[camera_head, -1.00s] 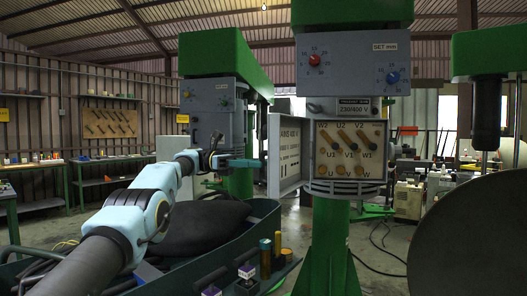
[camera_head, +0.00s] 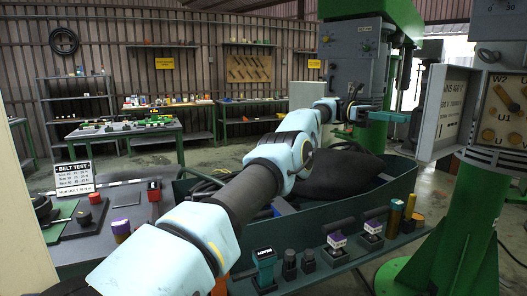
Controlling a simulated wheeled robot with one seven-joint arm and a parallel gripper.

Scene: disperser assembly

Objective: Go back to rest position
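My arm crosses the head view from the lower left up to the centre right. It ends in my gripper (camera_head: 388,116), whose teal fingers point to the right, raised beyond the dark green tray (camera_head: 398,190). The fingers show small and edge-on, so I cannot tell whether they are open or shut. I see nothing hanging from them. Right of the gripper is the open electrical box (camera_head: 506,110) with its terminals, and its grey door (camera_head: 442,108) is nearest the fingers.
Tools and switches, including a teal-topped one (camera_head: 264,262), line the tray's near edge. A dark bag (camera_head: 335,170) lies in the tray. A side panel with a BELT TEST sign (camera_head: 73,177) is at left. A green machine column (camera_head: 460,220) stands at right. Workbenches line the back wall.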

